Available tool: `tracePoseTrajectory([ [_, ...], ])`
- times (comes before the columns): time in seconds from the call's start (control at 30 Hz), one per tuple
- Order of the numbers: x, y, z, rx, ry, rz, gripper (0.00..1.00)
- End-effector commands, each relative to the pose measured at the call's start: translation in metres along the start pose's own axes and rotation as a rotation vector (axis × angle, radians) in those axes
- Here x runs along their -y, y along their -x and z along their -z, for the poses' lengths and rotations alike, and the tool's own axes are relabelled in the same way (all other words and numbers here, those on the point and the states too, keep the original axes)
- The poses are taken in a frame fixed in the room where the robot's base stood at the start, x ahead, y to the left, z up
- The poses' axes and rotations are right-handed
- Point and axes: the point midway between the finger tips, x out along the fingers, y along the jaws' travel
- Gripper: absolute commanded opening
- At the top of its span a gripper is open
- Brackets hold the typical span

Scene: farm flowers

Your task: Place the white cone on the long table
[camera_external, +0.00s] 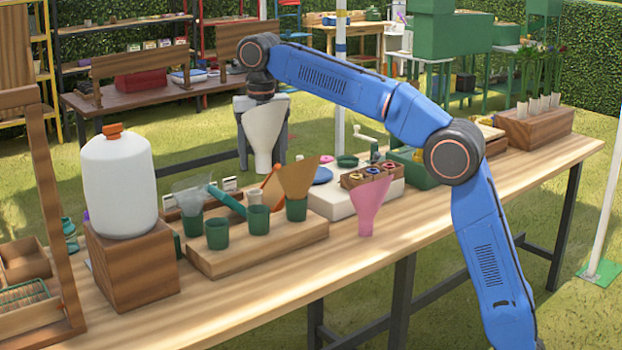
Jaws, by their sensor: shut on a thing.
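The white cone (264,128) is wide at the top and narrows downward. My gripper (262,163) points down and is shut on the white cone, with a dark finger on each side of it. The cone hangs upright in the air at the far side of the long table (225,318); its exact height and whether it is over the table top are hard to tell. The long wooden table runs from lower left to upper right across the foreground.
A pink cone (370,205) stands on the table's near side. A wooden block (258,253) holds green cups, a tan cone (298,178) and a clear cone (193,188). A white jug (118,185) stands on a wooden box at left. The front strip of table is clear.

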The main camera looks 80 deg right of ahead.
Motion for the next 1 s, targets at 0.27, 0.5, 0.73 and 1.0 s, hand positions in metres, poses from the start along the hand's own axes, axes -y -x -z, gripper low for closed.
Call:
tracePoseTrajectory([
  [0.27, 0.039, 0.002, -0.029, 0.000, -0.122, 0.000, 0.46],
  [0.5, 0.100, 0.004, -0.066, 0.001, -0.301, -0.001, 0.46],
  [0.73, 0.180, 0.006, -0.100, 0.001, -0.530, -0.001, 0.46],
  [1.0, 0.274, 0.006, -0.126, 0.002, -0.797, -0.001, 0.46],
])
